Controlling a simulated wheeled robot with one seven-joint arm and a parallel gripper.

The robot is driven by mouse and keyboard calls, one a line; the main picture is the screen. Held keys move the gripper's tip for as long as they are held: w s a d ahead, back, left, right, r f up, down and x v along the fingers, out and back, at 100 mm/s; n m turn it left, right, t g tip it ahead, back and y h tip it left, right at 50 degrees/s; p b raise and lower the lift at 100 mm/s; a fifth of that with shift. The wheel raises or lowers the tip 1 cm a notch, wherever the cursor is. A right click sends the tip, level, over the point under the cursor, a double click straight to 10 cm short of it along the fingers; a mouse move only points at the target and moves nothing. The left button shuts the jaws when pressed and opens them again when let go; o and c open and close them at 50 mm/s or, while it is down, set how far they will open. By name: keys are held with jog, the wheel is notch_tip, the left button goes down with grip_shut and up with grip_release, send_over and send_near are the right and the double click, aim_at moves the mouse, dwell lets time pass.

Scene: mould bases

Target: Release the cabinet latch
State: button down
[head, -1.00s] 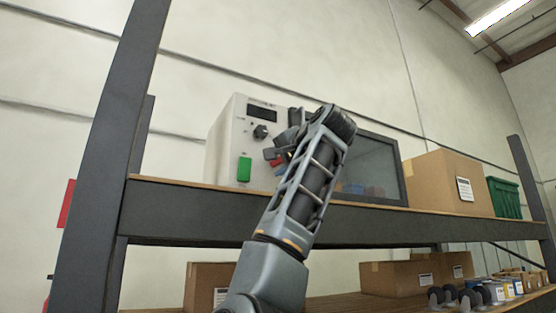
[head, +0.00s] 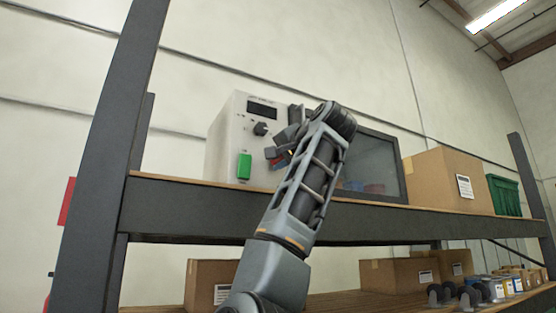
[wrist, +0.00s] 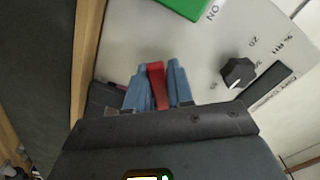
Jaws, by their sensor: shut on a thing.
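The cabinet (head: 225,140) is a pale box with a dark-framed glass door (head: 372,165), standing on the upper shelf. Its front panel (wrist: 150,38) fills much of the wrist view. A red latch handle (wrist: 157,85) stands between the two blue fingertips in the wrist view. My gripper (wrist: 156,88) is shut on this red latch. In the head view my gripper (head: 275,155) is at the panel, right of the green switch, and the latch is mostly hidden by the gripper and arm.
The panel carries a green switch (head: 244,167), a black dial (head: 261,129) and a dark display (head: 261,110). The shelf edge (head: 200,200) runs just below my gripper. A cardboard box (head: 443,180) and a green crate (head: 504,196) stand to the right. A grey upright (head: 108,130) is at left.

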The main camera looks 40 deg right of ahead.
jog(key=n, duration=0.1)
jog(key=d+f+n+b, duration=0.1)
jog(key=n, duration=0.1)
jog(key=shift+s, duration=0.15)
jog(key=shift+s+d+f+n+b, duration=0.1)
jog(key=shift+d+n, duration=0.25)
jog(key=shift+n, duration=0.95)
jog(key=shift+s+d+f+n+b, duration=0.15)
jog(key=shift+d+n, duration=0.25)
jog(key=shift+n, duration=0.9)
jog(key=shift+s+d+f+n+b, duration=0.1)
jog(key=shift+d+n, duration=0.25)
jog(key=shift+n, duration=0.95)
jog(key=c, duration=1.1)
grip_release()
